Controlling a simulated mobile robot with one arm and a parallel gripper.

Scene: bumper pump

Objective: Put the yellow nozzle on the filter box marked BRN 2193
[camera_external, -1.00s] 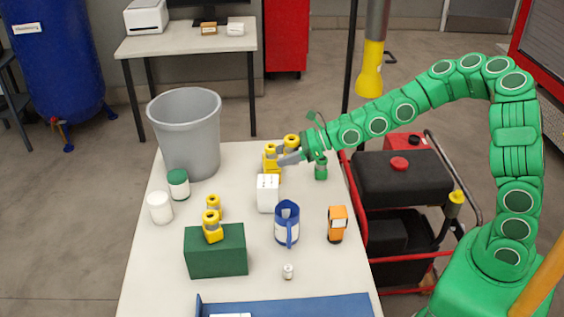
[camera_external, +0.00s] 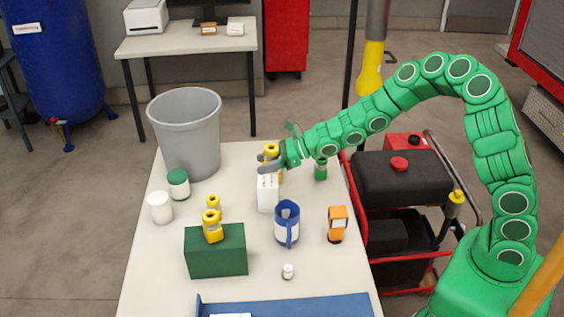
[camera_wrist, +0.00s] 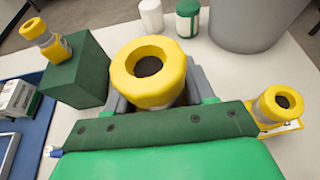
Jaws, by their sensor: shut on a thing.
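My gripper (camera_external: 268,162) is shut on a yellow nozzle (camera_wrist: 148,72), held upright with its dark opening facing the wrist camera. In the outside view my gripper is above and just behind the white box (camera_external: 267,195). A second yellow nozzle (camera_wrist: 278,104) stands by a yellow box with a pale label (camera_wrist: 283,128), right of my gripper in the wrist view. My gripper mostly hides that box outside. I cannot read BRN 2193 on any box.
A grey bin (camera_external: 185,135), a green-lidded jar (camera_external: 178,184) and a white jar (camera_external: 160,208) stand left. A blue tray (camera_external: 300,307) lies in front. A green bottle (camera_external: 320,170) stands behind my arm.

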